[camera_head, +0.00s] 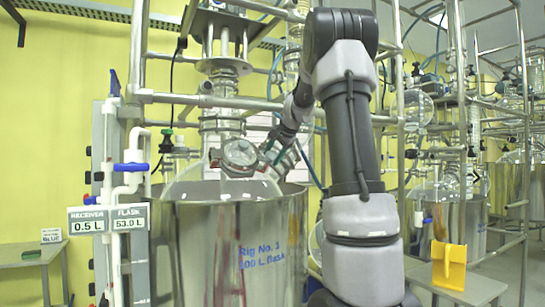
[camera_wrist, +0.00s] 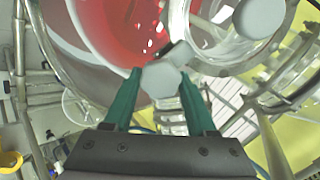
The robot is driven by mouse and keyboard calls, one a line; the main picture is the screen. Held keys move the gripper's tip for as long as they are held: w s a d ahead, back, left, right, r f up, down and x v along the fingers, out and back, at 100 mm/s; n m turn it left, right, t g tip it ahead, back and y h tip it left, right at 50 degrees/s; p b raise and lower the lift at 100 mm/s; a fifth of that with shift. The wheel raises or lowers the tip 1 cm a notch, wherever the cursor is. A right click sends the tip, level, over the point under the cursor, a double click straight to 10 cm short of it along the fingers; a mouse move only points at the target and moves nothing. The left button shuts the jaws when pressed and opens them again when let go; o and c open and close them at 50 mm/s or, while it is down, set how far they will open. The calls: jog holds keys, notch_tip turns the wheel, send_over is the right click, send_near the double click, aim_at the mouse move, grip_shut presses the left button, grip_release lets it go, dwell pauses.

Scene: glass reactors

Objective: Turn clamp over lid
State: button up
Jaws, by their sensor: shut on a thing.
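In the wrist view my gripper (camera_wrist: 158,84) has two green fingers shut on a grey, many-sided clamp end (camera_wrist: 161,79). A grey bar runs from this end up toward the glass port, beside a round grey disc (camera_wrist: 258,17); I cannot tell whether the disc belongs to the clamp or the lid. In the head view the round glass lid (camera_head: 240,153) sits on the port on top of the flask. My gripper (camera_head: 272,150) reaches it from the right. The clamp's exact angle over the lid is hard to tell in the head view.
The large steel bath (camera_head: 205,245) stands below the flask. Red liquid (camera_wrist: 125,38) shows through the glass in the wrist view. Metal frame tubes and a white pipe with a blue valve (camera_head: 131,167) stand at the left. A yellow holder (camera_head: 449,265) is at the right.

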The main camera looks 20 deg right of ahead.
jog(key=shift+f+m, duration=0.15)
jog(key=shift+m, duration=0.25)
jog(key=o, duration=1.4)
jog(key=shift+s+r, duration=0.25)
jog(key=shift+r, duration=0.1)
jog(key=v, duration=1)
jog(key=shift+s, duration=0.1)
